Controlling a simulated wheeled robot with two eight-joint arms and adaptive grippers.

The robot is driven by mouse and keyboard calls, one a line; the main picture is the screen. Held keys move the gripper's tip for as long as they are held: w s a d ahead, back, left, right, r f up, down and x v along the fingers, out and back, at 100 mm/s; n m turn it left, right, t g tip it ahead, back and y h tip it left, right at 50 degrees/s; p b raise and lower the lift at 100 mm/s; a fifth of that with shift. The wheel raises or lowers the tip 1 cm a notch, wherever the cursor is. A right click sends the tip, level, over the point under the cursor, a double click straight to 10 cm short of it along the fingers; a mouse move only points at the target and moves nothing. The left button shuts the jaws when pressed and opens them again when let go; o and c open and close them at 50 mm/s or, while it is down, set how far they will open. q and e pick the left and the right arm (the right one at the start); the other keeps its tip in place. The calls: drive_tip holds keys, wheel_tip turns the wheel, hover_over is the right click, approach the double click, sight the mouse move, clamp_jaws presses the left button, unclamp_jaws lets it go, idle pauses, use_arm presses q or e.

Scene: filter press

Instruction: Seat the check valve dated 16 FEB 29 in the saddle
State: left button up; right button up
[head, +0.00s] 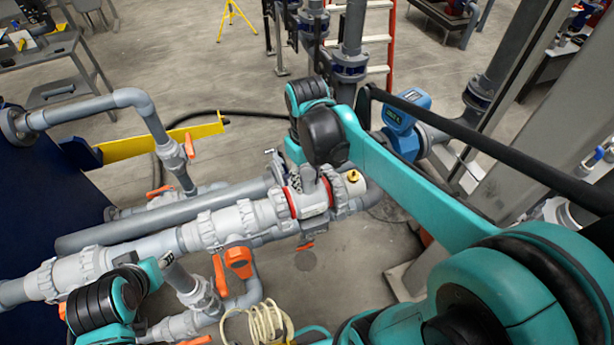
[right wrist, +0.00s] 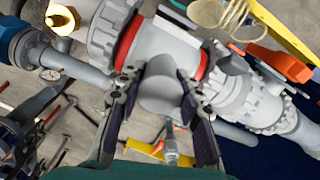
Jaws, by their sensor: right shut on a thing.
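A light grey check valve (head: 312,198) with a red ring at each end lies in line with the grey pipe run in the head view. In the right wrist view the valve body (right wrist: 172,42) sits between two ribbed grey union nuts, and its short round boss points toward the camera. My right gripper (right wrist: 163,95) is shut on this boss, one finger on each side. In the head view my right gripper (head: 303,178) is above the valve, partly hidden by its wrist. No date is readable. The saddle under the valve is hidden, so I cannot tell whether the valve touches it.
Ribbed union nuts (head: 262,213) flank the valve. A brass fitting (head: 352,176) is at its right. Orange valve handles (head: 238,262) and a coiled cream hose (head: 266,322) are in front. A blue meter (head: 404,113) stands to the right. Open floor lies behind.

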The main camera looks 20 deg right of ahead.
drive_tip(key=shift+s+f, duration=0.15)
drive_tip(key=shift+f, duration=0.1)
drive_tip(key=o, duration=1.3)
